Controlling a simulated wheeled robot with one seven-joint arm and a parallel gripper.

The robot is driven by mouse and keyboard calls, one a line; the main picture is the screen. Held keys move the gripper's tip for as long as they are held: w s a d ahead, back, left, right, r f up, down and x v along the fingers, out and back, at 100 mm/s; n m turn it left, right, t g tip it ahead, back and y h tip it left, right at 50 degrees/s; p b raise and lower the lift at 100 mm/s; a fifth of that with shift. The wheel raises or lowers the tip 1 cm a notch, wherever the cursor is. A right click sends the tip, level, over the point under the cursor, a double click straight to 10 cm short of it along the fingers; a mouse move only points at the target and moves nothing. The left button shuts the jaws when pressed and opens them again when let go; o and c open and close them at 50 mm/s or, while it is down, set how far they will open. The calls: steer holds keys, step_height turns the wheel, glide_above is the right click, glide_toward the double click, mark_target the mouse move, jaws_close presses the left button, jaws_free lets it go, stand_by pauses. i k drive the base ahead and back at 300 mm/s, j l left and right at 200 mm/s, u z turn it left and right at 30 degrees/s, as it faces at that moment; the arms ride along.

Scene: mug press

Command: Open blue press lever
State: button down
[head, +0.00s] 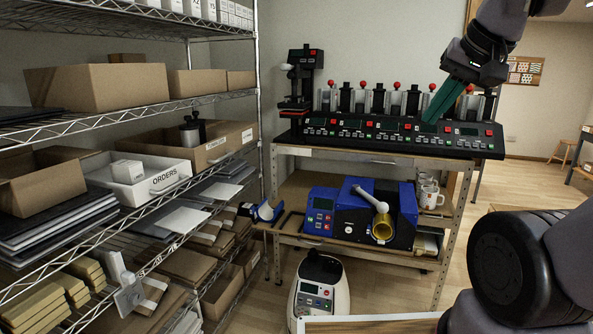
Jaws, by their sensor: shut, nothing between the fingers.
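The blue mug press (349,220) stands on the middle shelf of the metal rack in the head view. Its pale grey lever (371,199) slopes down to the right across the front of the press, ending in a rounded knob. A yellow round part (382,231) sits below the knob. My gripper (431,118) has teal fingers, which are shut and empty. It hangs at the upper right, over the black row of devices on the rack's top, apart from the lever and higher in the picture.
Black devices with red knobs (396,86) line the rack top (380,154). White mugs (428,196) stand right of the press. A blue-and-white object (262,211) lies left of it. Wire shelving with boxes (100,87) fills the left. Open floor (462,228) shows at right.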

mark_target(383, 208)
steer(key=i+l, duration=0.65)
steer(key=l, duration=0.25)
